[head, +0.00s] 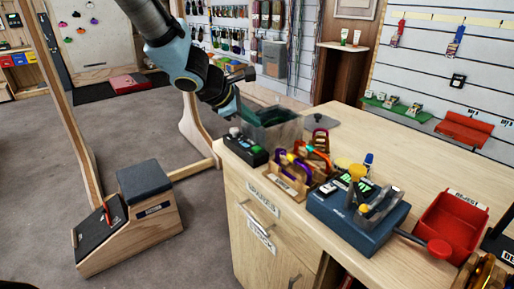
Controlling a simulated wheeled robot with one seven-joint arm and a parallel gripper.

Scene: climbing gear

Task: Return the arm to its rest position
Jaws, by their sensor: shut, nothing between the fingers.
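My arm reaches down from the top of the head view. My gripper (236,118) is at its lower end, small and partly hidden by the wrist. It is shut and holds nothing that I can see. It is in front of or above the left back corner of the wooden counter (437,165), near a clear grey bin (272,127). I cannot tell the exact gap to the bin.
On the counter stand a dark box with green parts (243,148), a wooden rack with coloured carabiners (290,172), a blue device with a red-knobbed lever (358,205) and a red tray (450,222). A wooden step unit (130,215) stands on the floor.

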